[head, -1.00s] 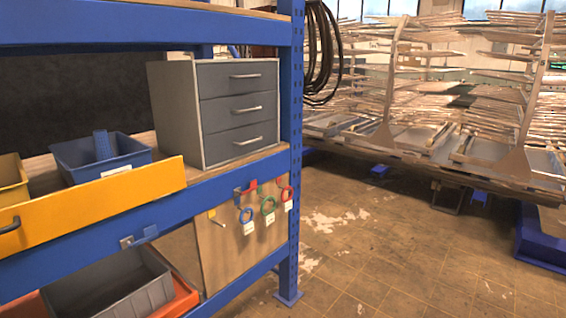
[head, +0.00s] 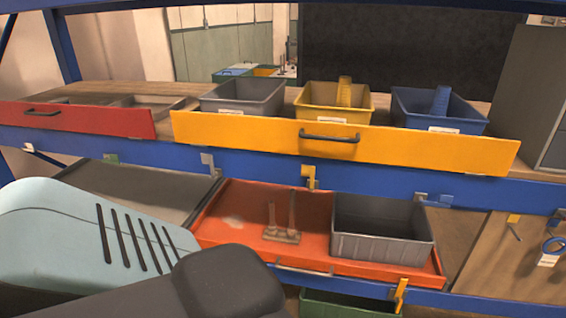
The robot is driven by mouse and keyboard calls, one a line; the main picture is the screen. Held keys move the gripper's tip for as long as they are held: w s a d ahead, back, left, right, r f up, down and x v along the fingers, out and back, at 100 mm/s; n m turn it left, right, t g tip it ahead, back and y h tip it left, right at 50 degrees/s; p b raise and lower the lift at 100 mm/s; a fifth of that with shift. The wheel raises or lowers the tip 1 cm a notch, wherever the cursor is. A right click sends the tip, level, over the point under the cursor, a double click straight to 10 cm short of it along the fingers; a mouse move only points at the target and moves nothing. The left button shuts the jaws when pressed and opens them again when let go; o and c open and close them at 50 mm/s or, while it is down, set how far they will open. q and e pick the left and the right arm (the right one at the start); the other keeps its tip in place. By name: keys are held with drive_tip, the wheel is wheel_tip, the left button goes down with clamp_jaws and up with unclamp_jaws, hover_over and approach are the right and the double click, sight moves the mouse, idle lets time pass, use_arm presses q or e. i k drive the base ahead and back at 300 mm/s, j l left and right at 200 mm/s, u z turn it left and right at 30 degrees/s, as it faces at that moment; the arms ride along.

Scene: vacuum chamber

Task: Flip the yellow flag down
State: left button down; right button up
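A small yellow flag (head: 310,176) is mounted on the front of the upper blue beam, just below the yellow drawer's handle. It is small, and I cannot tell its exact tilt. A second yellow flag (head: 401,291) stands roughly upright at the lower blue beam, near the right end of the red-orange drawer. A pale blue and black link of my arm fills the lower left of the view. Neither of my grippers shows, so I cannot see what they hold.
A yellow drawer front (head: 400,146) juts out above the upper beam, with bins behind it. A red drawer (head: 75,120) is at left. The red-orange lower drawer (head: 230,205) is pulled out, holding a grey bin (head: 382,245). Grey flags (head: 209,162) also sit on the beam.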

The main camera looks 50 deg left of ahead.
sight(307, 171)
drive_tip(key=u, duration=1.55)
